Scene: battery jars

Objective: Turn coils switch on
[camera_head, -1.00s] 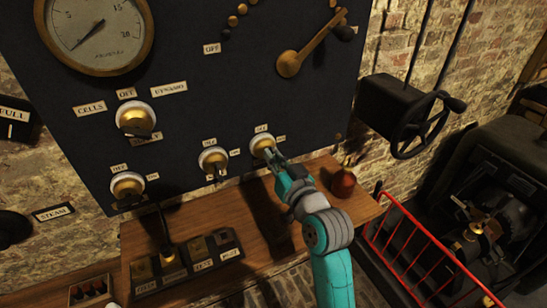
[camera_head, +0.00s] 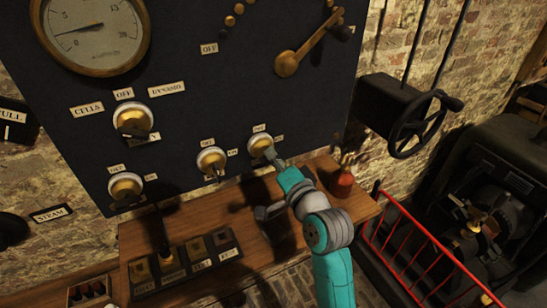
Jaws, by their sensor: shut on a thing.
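A dark panel (camera_head: 200,100) carries a row of small white-rimmed brass rotary switches: a left one (camera_head: 126,187), a middle one (camera_head: 211,160) and a right one (camera_head: 259,142). Each has small pale labels at its top and right; I cannot read which is named coils. My gripper (camera_head: 272,154) is at the right switch, reaching up from below right. Its fingers are shut on that switch's handle, at the lower right of the round rim. The fingers mostly hide the handle, so its exact angle is hard to tell.
A gauge (camera_head: 92,30) and a larger cells/dynamo switch (camera_head: 133,118) are on the panel's left. A brass lever (camera_head: 305,45) is above right. A wooden shelf (camera_head: 190,215) with a key block (camera_head: 184,262) and red knob (camera_head: 342,182) lies below. A red railing (camera_head: 430,250) stands right.

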